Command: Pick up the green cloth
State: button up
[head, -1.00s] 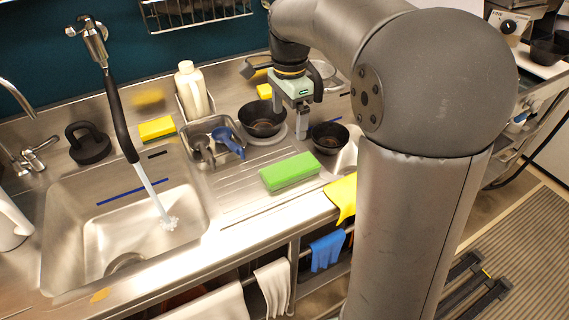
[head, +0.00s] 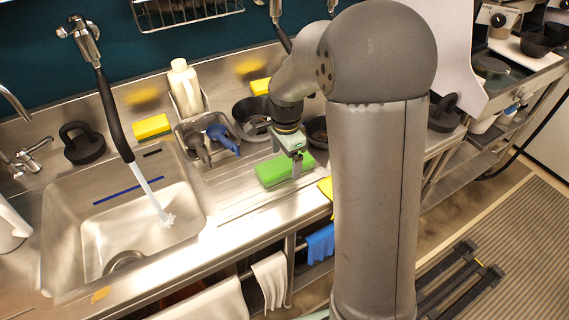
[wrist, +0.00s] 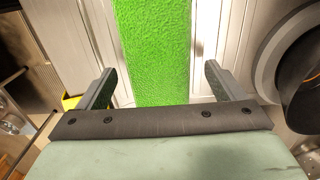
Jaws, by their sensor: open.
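The green cloth (head: 272,174) looks like a flat, block-like bright green piece lying on the ribbed steel drainboard right of the sink. My gripper (head: 297,172) is over its right part in the head view and hides some of it. In the wrist view the green cloth (wrist: 152,45) runs as a long textured strip between the two spread fingers of my gripper (wrist: 160,86). A gap shows on each side of it. My gripper is open and holds nothing. I cannot tell how far the fingertips are above the drainboard.
Dark bowls (head: 251,112) stand behind the green cloth, and a steel tray (head: 190,140) with a blue tool is behind left. A yellow cloth (head: 325,186) lies at the front edge. The sink (head: 75,215) is left. The drainboard between sink and green cloth is clear.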

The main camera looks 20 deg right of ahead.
jog(key=shift+f, duration=0.25)
jog(key=c, duration=1.1)
jog(key=shift+r, duration=0.1)
jog(key=shift+r, duration=0.4)
notch_tip(320, 180, up, 2)
jog(key=shift+r, duration=0.2)
jog(key=s+a+r+b, duration=0.1)
jog(key=s+r, duration=0.2)
jog(key=s, duration=0.1)
jog(key=s+a+r, duration=0.1)
jog(key=s+r, duration=0.2)
jog(key=s, duration=0.2)
jog(key=s+a+r+b, duration=0.1)
jog(key=s+r, duration=0.2)
jog(key=s, duration=0.1)
jog(key=shift+s+a+r+b, duration=0.1)
jog(key=shift+s+r+b, duration=0.25)
